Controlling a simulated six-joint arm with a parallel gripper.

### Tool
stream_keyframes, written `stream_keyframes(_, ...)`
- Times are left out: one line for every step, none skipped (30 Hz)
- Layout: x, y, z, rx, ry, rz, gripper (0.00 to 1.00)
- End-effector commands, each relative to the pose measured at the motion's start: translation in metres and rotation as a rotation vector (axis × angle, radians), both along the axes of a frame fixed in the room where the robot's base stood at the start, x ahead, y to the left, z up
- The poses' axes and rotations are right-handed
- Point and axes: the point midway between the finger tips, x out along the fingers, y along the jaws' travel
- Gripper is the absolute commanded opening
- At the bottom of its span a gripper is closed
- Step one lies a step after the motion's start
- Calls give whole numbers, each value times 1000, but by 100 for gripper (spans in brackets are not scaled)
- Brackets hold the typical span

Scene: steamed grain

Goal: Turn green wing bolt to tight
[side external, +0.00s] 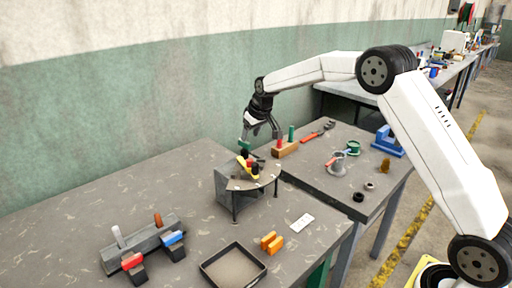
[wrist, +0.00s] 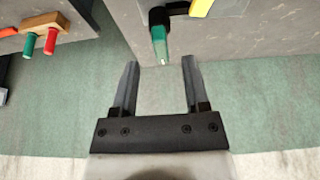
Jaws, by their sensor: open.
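The green wing bolt (wrist: 159,46) shows at the top centre of the wrist view, with a black part at its upper end. Its near end points toward the gap between my fingertips. In the side external view the green piece (side external: 245,144) sits at the back of a small grey stand, beside a yellow part. My gripper (wrist: 160,64) is open and empty, with one finger to each side of the bolt's line. In the side external view my gripper (side external: 261,133) hangs just above the stand.
The stand (side external: 227,188) also carries red, yellow and black parts. A wooden block (side external: 287,150) with red and green pegs is close on the right. A black tray (side external: 234,266), orange blocks (side external: 271,243) and a grey rack (side external: 143,246) stand in front. The left table is mostly clear.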

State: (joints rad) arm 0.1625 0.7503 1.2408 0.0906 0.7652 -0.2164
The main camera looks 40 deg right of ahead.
Motion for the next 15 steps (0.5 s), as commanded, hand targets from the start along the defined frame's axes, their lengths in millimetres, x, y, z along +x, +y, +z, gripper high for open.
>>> stream_keyframes(3,0,-7,1,2,0,59)
stream_keyframes(4,0,-10,1,1,1,59)
stream_keyframes(6,0,-14,1,0,1,59)
stream_keyframes(7,0,-18,1,1,1,59)
stream_keyframes(8,0,-20,1,0,1,59)
stream_keyframes(10,0,-23,1,0,1,59)
stream_keyframes(11,0,-26,1,0,1,59)
stream_keyframes(11,0,-28,1,0,1,59)
stream_keyframes(13,0,-30,1,0,1,59)
stream_keyframes(13,0,-32,1,-1,1,59)
stream_keyframes(14,1,-33,1,-1,1,59)
stream_keyframes(14,1,-35,1,-1,1,59)
stream_keyframes(15,1,-36,1,-1,1,59)
stream_keyframes(15,1,-36,1,-1,1,59)
stream_keyframes(15,1,-37,1,-1,1,59)
